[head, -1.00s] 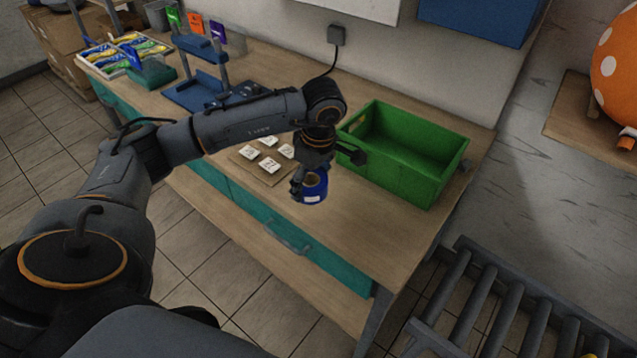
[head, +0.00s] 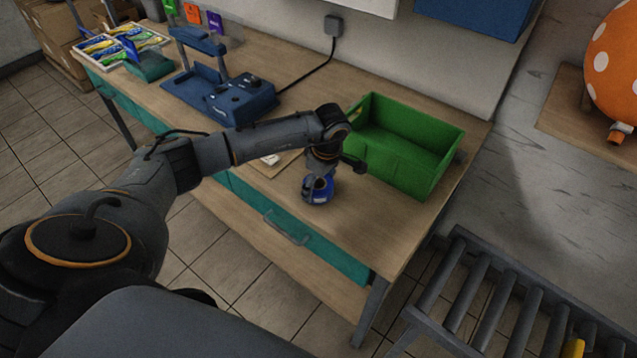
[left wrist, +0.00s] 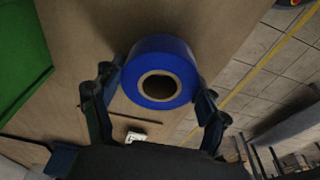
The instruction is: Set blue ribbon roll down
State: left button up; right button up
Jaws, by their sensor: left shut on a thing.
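The blue ribbon roll (head: 319,191) is at the front part of the wooden table (head: 367,232), in front of the green crate. In the left wrist view the roll (left wrist: 160,54) shows its brown core hole facing the camera. My left gripper (head: 316,184) points down and is shut on the roll. Its fingers (left wrist: 152,100) lie on both sides of the roll in the left wrist view. Whether the roll touches the tabletop is hard to tell. My right gripper is not in view.
The green crate (head: 433,180) stands just behind and right of the roll and looks empty. A blue machine (head: 238,101) sits farther left on the table. A roller conveyor (head: 497,309) is at the lower right. Bare tabletop lies to the right of the roll.

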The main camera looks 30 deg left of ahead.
pick_arm(q)
jog(key=shift+f, duration=0.15)
jog(key=o, duration=0.8)
jog(key=shift+c, duration=0.2)
jog(key=o, duration=0.4)
jog(key=shift+o, duration=0.2)
jog(key=shift+r, duration=0.35)
notch_tip(320, 180, up, 12)
jog(key=d+b, duration=0.1)
jog(key=b, duration=0.1)
jog(key=shift+d+f, duration=0.25)
jog(key=shift+d, duration=0.15)
jog(key=shift+s, duration=0.1)
